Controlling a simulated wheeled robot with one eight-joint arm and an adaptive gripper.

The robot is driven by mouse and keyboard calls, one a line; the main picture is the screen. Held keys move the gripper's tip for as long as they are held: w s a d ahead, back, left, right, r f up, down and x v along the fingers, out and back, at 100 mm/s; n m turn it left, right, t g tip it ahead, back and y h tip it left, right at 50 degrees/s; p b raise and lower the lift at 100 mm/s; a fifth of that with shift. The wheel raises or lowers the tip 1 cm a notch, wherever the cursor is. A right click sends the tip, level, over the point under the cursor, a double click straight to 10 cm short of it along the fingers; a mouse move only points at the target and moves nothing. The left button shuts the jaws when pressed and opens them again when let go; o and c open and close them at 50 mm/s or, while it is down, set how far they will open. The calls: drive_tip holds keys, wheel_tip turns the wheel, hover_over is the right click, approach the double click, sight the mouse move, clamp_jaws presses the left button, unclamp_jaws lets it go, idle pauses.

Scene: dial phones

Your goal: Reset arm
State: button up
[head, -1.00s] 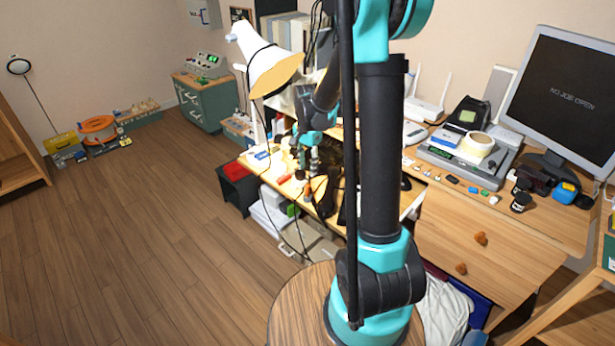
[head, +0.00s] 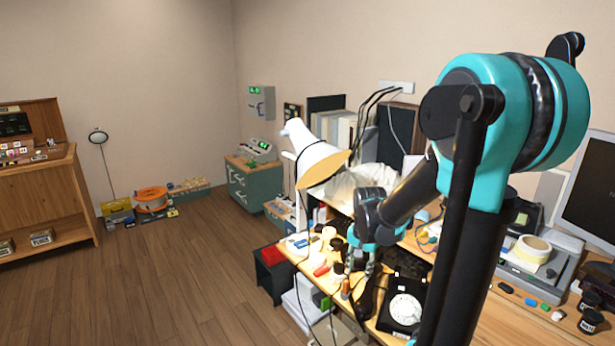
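My arm crosses the right side of the head view, with its elbow high and the forearm reaching down and left over the workbench (head: 290,246). My gripper (head: 362,266) hangs at its end, pointing down, small and partly lost against the clutter. I cannot tell whether its fingers are open or shut, and no held thing can be made out. A black dial phone (head: 403,309) with a pale round dial lies on the bench just right of and below my gripper. My upper arm hides part of the bench to its right.
A white lamp (head: 318,160) leans over the bench close left of my forearm. A monitor (head: 590,190), a tape roll (head: 531,249) and small parts stand right of my arm. Wooden floor (head: 170,285) lies open at the left, before a wooden shelf (head: 40,200).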

drive_tip(key=s+d+f+n+t, duration=0.2)
drive_tip(key=s+n, duration=0.4)
drive_tip(key=s, duration=0.8)
drive_tip(key=shift+f+n+t, duration=0.3)
drive_tip(key=shift+n, duration=0.1)
drive_tip(key=shift+d, duration=0.15)
